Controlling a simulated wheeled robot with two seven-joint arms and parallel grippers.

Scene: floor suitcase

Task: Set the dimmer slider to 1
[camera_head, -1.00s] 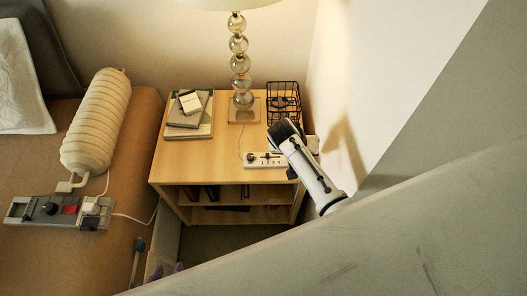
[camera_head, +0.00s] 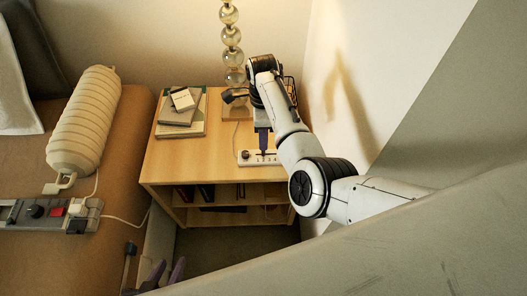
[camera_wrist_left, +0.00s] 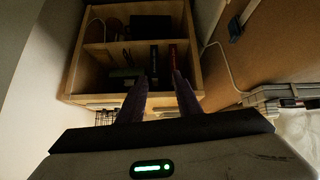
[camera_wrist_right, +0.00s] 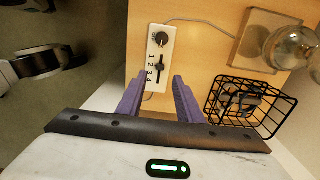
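The dimmer is a white strip (camera_wrist_right: 157,58) lying on the nightstand, with a round dark knob (camera_wrist_right: 162,39) at one end and a slider (camera_wrist_right: 160,66) on a track beside the numbers 1 to 4. The slider handle appears near the 2. In the head view the strip (camera_head: 244,158) is at the nightstand's front edge, partly hidden by my right gripper (camera_head: 263,150), which points down at it. In the right wrist view my right gripper (camera_wrist_right: 156,92) is open, its purple fingers empty and apart from the slider. My left gripper (camera_wrist_left: 160,90) is open and empty, low before the nightstand's shelves.
A black wire basket (camera_wrist_right: 248,105) is beside the strip. A wall is close on the right.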

